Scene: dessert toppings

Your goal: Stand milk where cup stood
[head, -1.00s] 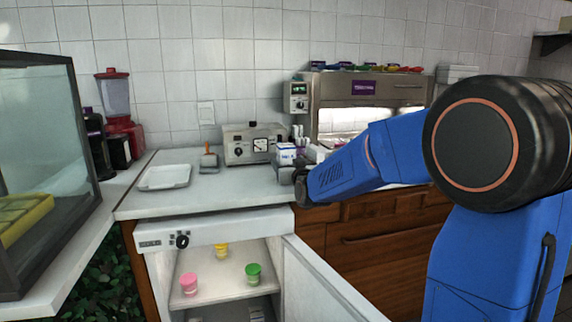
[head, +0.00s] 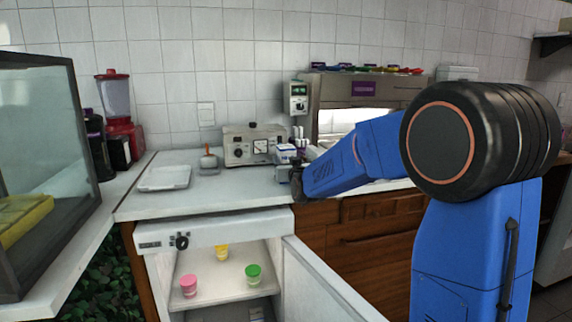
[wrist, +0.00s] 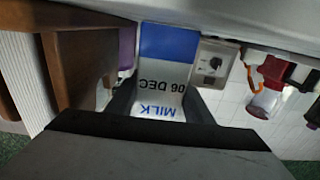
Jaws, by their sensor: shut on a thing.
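The milk carton (head: 286,151) is white with a blue top and sits at my gripper above the right part of the counter. In the wrist view the milk carton (wrist: 164,72) reads "MILK" and "06 DEC" and fills the space between the fingers. My gripper (head: 288,171) is shut on it; it also shows in the wrist view (wrist: 158,108). Pink (head: 189,286), yellow (head: 222,252) and green (head: 253,273) cups stand on the upper shelf of the open fridge (head: 217,230). I cannot tell which cup the task means.
A white tray (head: 164,178) and a scraper-like tool (head: 208,160) lie on the counter. A metal appliance (head: 250,145) stands at the back. The fridge door (head: 322,285) stands open at the right. A glass case (head: 35,150) and red blender (head: 118,105) are at left.

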